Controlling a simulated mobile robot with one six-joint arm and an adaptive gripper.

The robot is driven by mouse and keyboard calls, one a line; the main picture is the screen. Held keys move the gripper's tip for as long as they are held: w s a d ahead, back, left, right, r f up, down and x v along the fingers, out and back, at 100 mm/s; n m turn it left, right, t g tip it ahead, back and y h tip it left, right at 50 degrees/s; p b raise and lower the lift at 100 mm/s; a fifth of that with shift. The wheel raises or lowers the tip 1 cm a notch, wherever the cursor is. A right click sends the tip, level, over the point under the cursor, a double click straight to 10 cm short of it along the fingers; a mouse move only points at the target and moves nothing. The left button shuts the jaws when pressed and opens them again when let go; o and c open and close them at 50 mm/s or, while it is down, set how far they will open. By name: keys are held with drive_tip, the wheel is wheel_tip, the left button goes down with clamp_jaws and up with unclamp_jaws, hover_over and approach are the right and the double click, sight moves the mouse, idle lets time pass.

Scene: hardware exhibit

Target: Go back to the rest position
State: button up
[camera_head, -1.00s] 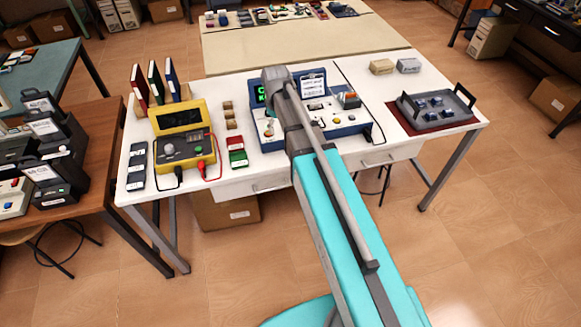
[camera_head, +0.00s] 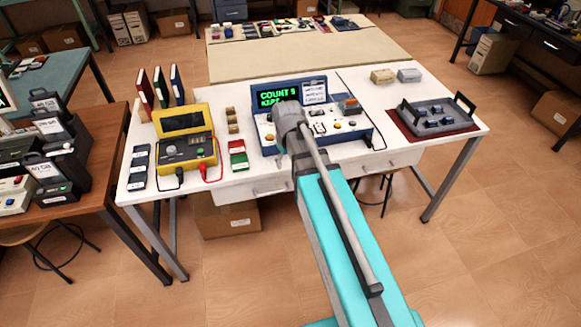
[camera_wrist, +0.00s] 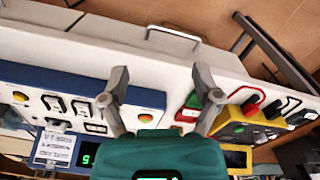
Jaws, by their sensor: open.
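My gripper (camera_wrist: 161,82) shows in the wrist view with its two fingers spread and nothing between them. It is over the front part of the white table (camera_head: 245,180). The blue-and-white console (camera_head: 352,137) lies to the left of the fingers in the wrist view, and the red and green blocks and yellow meter lie to the right. In the head view my arm reaches to the console's front edge; the gripper itself is hidden behind the arm's end. The console's screen (camera_head: 279,95) shows green text beginning "COUNT".
On the table stand a yellow meter (camera_head: 187,150), red and green blocks (camera_head: 238,155), upright binders (camera_head: 161,87), dark handheld devices (camera_head: 139,167) and a grey tray (camera_head: 405,110) on a red mat. A brown table (camera_head: 104,188) stands left. Open floor (camera_head: 480,240) lies front right.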

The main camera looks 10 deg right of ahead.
drive_tip(key=shift+s+f, duration=0.15)
drive_tip(key=shift+s, duration=0.3)
drive_tip(key=shift+s, duration=0.1)
drive_tip(key=s+m, duration=0.3)
drive_tip(key=s, duration=0.5)
drive_tip(key=shift+s+m, duration=0.35)
drive_tip(key=shift+m, duration=0.05)
idle(1.8)
